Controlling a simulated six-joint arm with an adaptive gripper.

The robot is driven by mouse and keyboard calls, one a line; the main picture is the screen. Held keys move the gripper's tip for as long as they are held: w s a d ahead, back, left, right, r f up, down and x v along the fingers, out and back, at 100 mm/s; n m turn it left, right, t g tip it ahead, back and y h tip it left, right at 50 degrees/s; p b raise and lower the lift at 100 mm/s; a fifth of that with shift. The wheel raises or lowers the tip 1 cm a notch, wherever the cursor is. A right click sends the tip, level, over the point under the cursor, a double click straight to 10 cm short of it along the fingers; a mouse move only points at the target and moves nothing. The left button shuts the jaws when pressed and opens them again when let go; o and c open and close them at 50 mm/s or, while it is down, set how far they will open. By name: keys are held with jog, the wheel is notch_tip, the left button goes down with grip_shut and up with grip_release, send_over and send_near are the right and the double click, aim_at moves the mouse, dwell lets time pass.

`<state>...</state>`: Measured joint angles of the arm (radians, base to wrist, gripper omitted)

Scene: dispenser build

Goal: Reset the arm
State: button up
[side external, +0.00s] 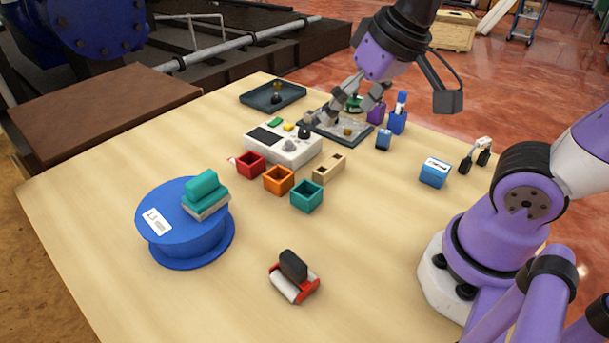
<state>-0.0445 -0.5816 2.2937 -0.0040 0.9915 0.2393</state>
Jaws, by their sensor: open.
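My gripper (329,111) is open and hangs low over the grey tray (362,140) at the far middle of the table. Its fingers point down and to the left. A small brass-coloured part (347,131) lies on the tray, apart from the fingers. I see nothing held between the fingers. A white control box (290,154) with a dark screen and a knob stands just in front of the tray. Whether the fingertips touch the tray or the box's back edge, I cannot tell.
A blue spool (185,225) stands left. A red-and-black tool (294,276) lies in front. Blue holders (398,121) stand near my gripper. The front table is mostly clear.

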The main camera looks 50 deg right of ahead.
jog(key=shift+s+d+f+n+t, duration=0.15)
jog(key=shift+s+d+f+n, duration=0.15)
jog(key=shift+s+f+n, duration=0.3)
jog(key=shift+s+d+f+n+t, duration=0.15)
jog(key=shift+s+d+f+n, duration=0.1)
jog(key=shift+s+f+n, duration=0.35)
